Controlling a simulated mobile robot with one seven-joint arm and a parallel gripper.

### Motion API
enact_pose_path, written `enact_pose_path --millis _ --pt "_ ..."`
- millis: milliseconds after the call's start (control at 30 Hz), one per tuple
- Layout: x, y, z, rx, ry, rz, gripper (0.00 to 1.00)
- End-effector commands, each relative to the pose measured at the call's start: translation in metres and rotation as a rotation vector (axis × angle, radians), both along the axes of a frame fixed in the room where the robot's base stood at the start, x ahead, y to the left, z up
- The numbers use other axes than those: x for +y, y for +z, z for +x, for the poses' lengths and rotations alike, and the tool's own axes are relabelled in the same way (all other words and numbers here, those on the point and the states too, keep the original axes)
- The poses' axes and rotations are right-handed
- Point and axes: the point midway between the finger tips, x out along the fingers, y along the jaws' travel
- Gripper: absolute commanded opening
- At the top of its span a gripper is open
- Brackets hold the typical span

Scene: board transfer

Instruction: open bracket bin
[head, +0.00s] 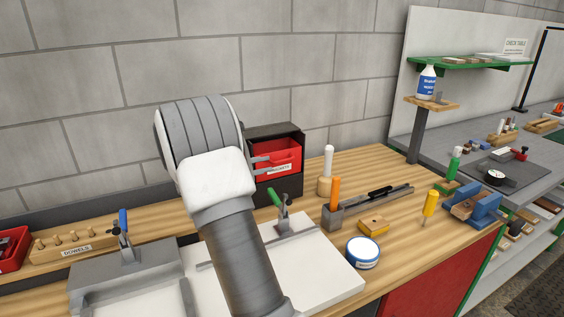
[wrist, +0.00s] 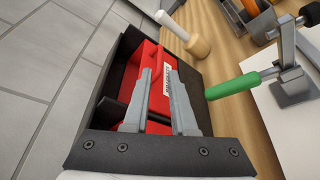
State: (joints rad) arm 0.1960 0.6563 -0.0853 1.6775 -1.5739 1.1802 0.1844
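The red bracket bin (head: 283,153) sits in a dark housing (head: 292,131) against the wall at the back of the bench; its front label is partly legible. It also shows in the wrist view (wrist: 152,55), running between and beyond my fingers. My gripper (head: 266,163) is at the left part of the bin's front. In the wrist view my gripper (wrist: 160,72) has its two grey fingers apart, with red bin front and white label showing between them. I cannot tell whether either finger touches the bin.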

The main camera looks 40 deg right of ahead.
Motion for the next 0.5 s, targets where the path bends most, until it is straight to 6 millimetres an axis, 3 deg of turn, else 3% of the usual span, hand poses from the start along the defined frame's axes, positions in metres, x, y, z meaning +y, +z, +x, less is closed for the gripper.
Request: enact_pose_path --millis 233,500 --pt "-0.051 -0.011 0.0 0.0 -0.003 0.001 0.25" --pt "-0.077 -0.017 0.002 0.0 -0.001 0.001 0.25"
